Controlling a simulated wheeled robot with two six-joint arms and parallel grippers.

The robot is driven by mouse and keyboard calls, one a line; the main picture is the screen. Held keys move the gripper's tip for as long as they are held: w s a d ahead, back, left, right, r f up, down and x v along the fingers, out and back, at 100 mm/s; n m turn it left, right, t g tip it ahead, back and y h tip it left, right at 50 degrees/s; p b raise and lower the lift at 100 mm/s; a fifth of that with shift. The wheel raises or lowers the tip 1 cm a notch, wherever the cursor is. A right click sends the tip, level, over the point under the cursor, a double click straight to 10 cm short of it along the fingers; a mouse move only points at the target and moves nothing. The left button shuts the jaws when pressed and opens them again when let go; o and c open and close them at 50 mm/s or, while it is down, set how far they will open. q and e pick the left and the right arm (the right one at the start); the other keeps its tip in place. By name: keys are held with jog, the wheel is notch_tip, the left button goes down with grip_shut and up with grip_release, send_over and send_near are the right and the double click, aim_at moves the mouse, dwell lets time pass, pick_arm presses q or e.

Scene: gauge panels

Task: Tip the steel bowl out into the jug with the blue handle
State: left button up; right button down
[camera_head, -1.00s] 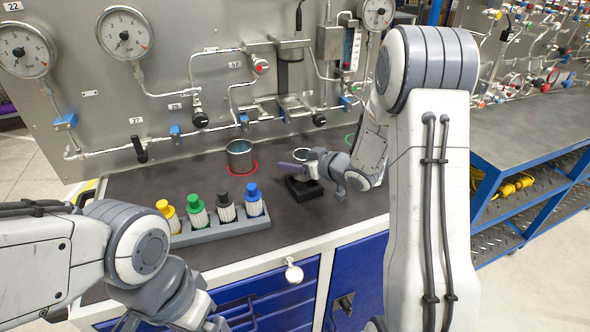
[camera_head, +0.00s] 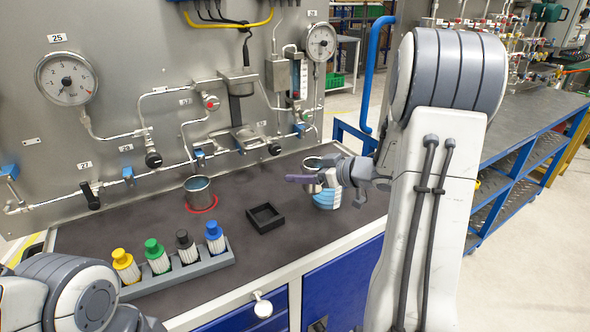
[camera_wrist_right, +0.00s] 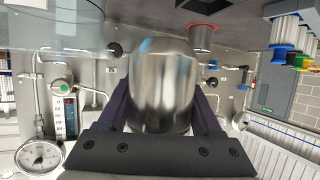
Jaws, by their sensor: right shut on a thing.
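My right gripper (camera_head: 318,180) is shut on a steel bowl (camera_head: 312,189), a shiny deep cup. The bowl's rim looks about level in the head view. It fills the space between the dark fingers in the right wrist view (camera_wrist_right: 160,88). The gripper and bowl are above the right part of the bench. A clear vessel with light blue on it (camera_head: 327,199) stands just below and right of the bowl, partly hidden by my gripper. A large clear vessel (camera_wrist_right: 50,30) shows at the wrist view's upper left. I cannot make out its handle. My left gripper is out of view.
Another steel can (camera_head: 198,189) stands on a red ring on the dark bench. An empty black tray (camera_head: 265,218) sits in front of it. A grey rack (camera_head: 190,272) holds several bottles with coloured caps. The pipe panel (camera_head: 150,60) rises behind.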

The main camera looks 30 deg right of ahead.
aim_at(310, 187)
jog(key=shift+s+d+p, duration=0.15)
jog(key=shift+s+p, duration=0.7)
jog(key=shift+s, duration=2.75)
